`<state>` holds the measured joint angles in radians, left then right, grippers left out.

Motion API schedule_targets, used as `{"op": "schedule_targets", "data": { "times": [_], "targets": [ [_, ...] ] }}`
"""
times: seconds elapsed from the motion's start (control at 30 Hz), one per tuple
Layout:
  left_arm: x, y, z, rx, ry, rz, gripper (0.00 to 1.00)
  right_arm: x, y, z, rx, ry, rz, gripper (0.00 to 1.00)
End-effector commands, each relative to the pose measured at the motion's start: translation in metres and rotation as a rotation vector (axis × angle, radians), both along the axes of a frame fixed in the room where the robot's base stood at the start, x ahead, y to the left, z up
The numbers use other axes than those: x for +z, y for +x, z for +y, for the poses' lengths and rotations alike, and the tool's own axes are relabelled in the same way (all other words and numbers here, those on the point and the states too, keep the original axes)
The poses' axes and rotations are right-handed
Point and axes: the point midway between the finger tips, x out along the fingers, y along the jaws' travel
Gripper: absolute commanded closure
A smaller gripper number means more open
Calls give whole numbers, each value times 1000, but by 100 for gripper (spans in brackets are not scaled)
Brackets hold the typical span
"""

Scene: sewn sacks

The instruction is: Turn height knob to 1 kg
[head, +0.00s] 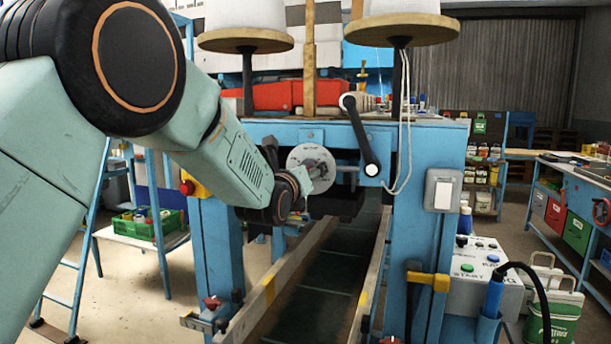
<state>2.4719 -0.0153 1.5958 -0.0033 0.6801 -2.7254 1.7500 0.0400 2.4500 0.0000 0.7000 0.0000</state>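The height knob appears to be the grey hub on a round pale dial plate (300,153) on the front of the blue machine frame (425,155). My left gripper (308,179) is at the lower left of this dial, in front of it, with its arm coming in from the left. The fingers are small and overlap the hub, so I cannot tell whether they touch it or are closed on it. The dial's markings are too small to read, and its lower part is hidden by the gripper. My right gripper is not in view.
A black crank handle (361,135) hangs just right of the dial. A white switch (443,190) sits on the right post. Two rails (275,283) flank a dark conveyor (322,288) below. A control box (480,280) with buttons stands at lower right. Thread spools stand above.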

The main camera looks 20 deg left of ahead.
Motion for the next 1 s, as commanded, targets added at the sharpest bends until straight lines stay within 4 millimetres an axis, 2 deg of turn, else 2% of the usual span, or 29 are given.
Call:
{"op": "schedule_targets", "data": {
  "times": [0.23, 0.37, 1.0],
  "targets": [
    [2, -1, 0, 1, -1, -4, 34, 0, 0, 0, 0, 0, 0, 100],
    [3, -9, 0, 1, -1, -5, 34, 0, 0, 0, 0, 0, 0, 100],
    [3, -103, 2, 0, -1, -3, 34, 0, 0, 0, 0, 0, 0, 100]
  ]
}}
